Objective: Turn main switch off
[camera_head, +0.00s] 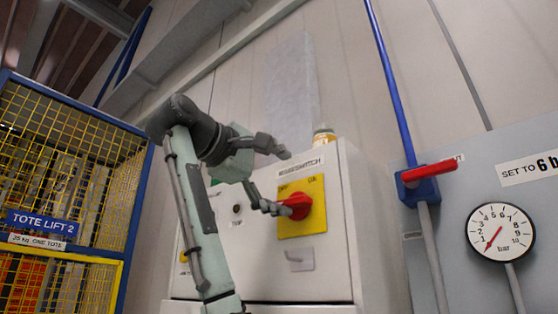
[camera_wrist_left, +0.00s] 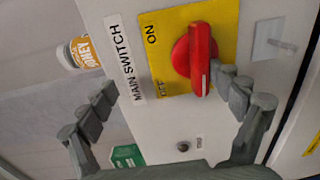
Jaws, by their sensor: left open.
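The main switch is a red knob (camera_head: 301,206) on a yellow plate (camera_head: 303,226) on a white cabinet, below its label. The knob also shows in the left wrist view (camera_wrist_left: 195,55). Its handle points left in the head view, towards the OFF side, with ON at the plate's upper right. My left gripper (camera_head: 282,181) is open at the switch, one finger above and one at the handle's left end. In the left wrist view that finger lies right beside the handle tip; I cannot tell if they touch. My right gripper is out of view.
A jar (camera_head: 324,136) labelled honey stands on the cabinet top (camera_wrist_left: 80,52). A small grey bracket (camera_head: 299,258) sits below the plate. A red-handled valve (camera_head: 428,173) and a pressure gauge (camera_head: 500,232) are on the right. A yellow mesh cage (camera_head: 60,150) stands on the left.

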